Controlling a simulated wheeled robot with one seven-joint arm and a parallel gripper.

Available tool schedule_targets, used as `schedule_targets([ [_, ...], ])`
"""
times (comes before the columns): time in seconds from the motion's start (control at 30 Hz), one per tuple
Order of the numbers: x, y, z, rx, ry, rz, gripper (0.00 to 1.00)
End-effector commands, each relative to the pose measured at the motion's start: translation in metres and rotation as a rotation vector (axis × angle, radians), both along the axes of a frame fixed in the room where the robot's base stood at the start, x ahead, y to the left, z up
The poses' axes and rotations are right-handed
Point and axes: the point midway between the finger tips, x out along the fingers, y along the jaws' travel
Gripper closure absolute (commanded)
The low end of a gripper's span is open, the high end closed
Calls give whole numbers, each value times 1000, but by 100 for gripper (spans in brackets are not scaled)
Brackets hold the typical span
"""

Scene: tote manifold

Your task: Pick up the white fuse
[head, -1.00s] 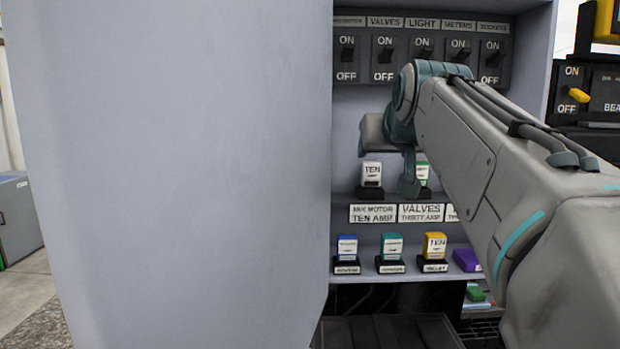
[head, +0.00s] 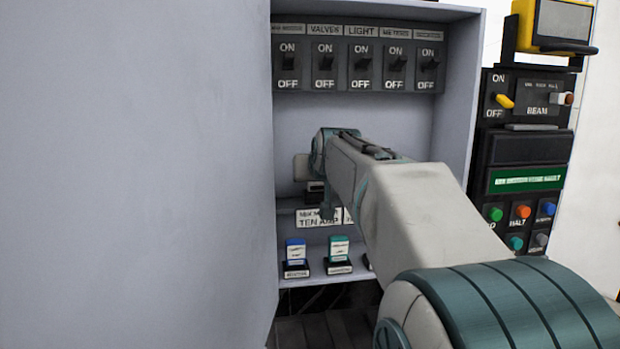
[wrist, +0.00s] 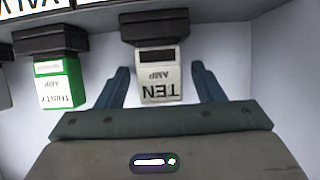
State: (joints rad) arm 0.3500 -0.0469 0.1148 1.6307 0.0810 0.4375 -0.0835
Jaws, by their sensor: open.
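The white fuse (wrist: 160,86), marked TEN AMP, shows upside down in the wrist view, seated in a black holder (wrist: 160,27). My gripper (wrist: 160,82) is open, with one teal finger on each side of the white fuse. A small gap shows between each finger and the fuse. In the head view my gripper (head: 326,190) is at the upper shelf, above the TEN AMP label, and my arm hides most of the fuse.
A green and white THIRTY AMP fuse (wrist: 60,82) sits left of it in the wrist view. A blue fuse (head: 295,250) and a teal fuse (head: 338,249) stand on the lower shelf. The open cabinet door (head: 140,170) fills the left. Switches (head: 360,67) line the top.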

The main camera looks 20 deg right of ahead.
Motion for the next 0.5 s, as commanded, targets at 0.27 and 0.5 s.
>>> schedule_targets([
  [0.27,0,0,-1,0,0,0,58],
  [0.5,0,0,0,0,0,0,86],
])
